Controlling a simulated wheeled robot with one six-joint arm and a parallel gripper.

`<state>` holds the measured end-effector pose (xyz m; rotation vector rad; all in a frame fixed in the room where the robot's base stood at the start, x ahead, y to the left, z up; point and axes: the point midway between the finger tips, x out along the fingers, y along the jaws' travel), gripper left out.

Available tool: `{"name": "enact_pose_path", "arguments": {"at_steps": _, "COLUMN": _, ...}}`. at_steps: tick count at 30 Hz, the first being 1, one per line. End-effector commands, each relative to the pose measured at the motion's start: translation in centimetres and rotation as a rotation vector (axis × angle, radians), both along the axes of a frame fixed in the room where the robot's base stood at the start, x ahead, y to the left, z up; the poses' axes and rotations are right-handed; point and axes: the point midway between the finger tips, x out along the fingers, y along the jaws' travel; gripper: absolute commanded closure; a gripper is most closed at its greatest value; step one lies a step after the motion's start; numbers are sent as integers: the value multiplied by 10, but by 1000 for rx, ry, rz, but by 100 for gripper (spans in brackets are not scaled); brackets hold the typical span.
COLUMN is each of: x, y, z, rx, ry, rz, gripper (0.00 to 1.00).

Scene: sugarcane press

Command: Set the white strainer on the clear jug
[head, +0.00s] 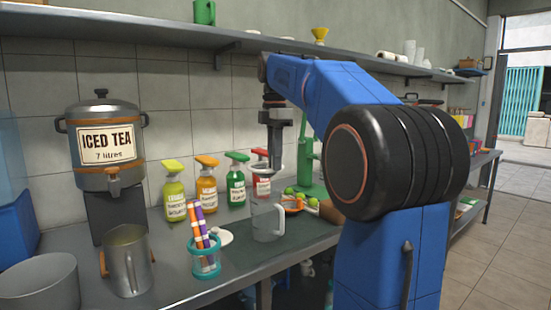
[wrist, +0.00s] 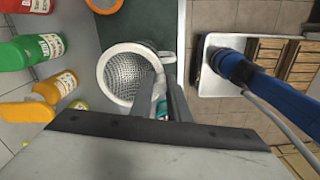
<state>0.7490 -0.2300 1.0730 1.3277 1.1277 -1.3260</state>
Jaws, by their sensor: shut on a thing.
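The white strainer (wrist: 128,76) is a round rim around a grey mesh bowl. My gripper (head: 275,150) is shut on its edge, with both fingers (wrist: 167,95) at the rim in the wrist view. In the head view the strainer (head: 264,169) hangs roughly level below the gripper, in front of the red spray bottle. The clear jug (head: 267,223) stands upright on the counter below the strainer, with a visible gap between them. In the wrist view the jug is mostly hidden behind the strainer and fingers.
A teal cup of markers (head: 205,262) and a white disc (head: 225,237) are left of the jug. Several spray bottles (head: 207,184) line the wall. A green press (head: 309,165) stands behind, right of the jug. A metal pitcher (head: 127,262) and iced tea dispenser (head: 103,145) are further left.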

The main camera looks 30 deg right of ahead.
Motion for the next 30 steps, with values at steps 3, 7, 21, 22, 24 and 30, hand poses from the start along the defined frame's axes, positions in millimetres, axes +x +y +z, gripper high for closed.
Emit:
{"name": "enact_pose_path", "arguments": {"at_steps": 3, "x": 0, "y": 0, "z": -7, "rx": 0, "ry": 1, "rz": 0, "gripper": 100}}
{"name": "enact_pose_path", "arguments": {"at_steps": 7, "x": 0, "y": 0, "z": -16, "rx": 0, "ry": 1, "rz": 0, "gripper": 100}}
{"name": "enact_pose_path", "arguments": {"at_steps": 21, "x": 0, "y": 0, "z": -46, "rx": 0, "ry": 1, "rz": 0, "gripper": 100}}
{"name": "enact_pose_path", "arguments": {"at_steps": 22, "x": 0, "y": 0, "z": -48, "rx": 0, "ry": 1, "rz": 0, "gripper": 100}}
{"name": "enact_pose_path", "arguments": {"at_steps": 24, "x": 0, "y": 0, "z": -53, "rx": 0, "ry": 2, "rz": 0, "gripper": 100}}
{"name": "enact_pose_path", "arguments": {"at_steps": 30, "x": 0, "y": 0, "z": -65, "rx": 0, "ry": 1, "rz": 0, "gripper": 100}}
